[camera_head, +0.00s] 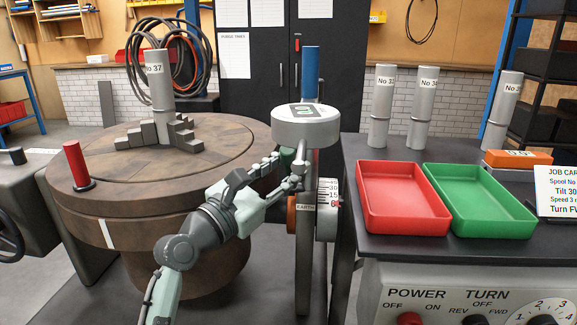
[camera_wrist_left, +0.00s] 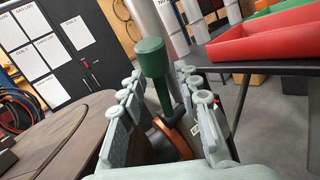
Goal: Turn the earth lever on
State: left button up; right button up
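In the head view only a sliver of the green grip (camera_head: 287,156) shows, beside the post with a small label that seems to read EARTH (camera_head: 306,207). My left gripper (camera_wrist_left: 160,78) has its fingers apart on either side of the grip; a gap shows at the right finger. In the head view my left gripper (camera_head: 284,168) reaches the post from the lower left and hides most of the lever. My right gripper is not in view.
A white round cap (camera_head: 305,125) sits just above my left gripper, with a blue post (camera_head: 311,72) behind it. A brown round table (camera_head: 90,205) with a red lever (camera_head: 77,165) is left. Red (camera_head: 402,228) and green (camera_head: 490,230) trays lie right, above a control panel (camera_head: 450,300).

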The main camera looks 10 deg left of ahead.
pick_arm(q)
jog(key=v, duration=1.1)
jog(key=shift+s+a, duration=0.2)
jog(key=shift+s, duration=0.05)
jog(key=shift+f, duration=0.1)
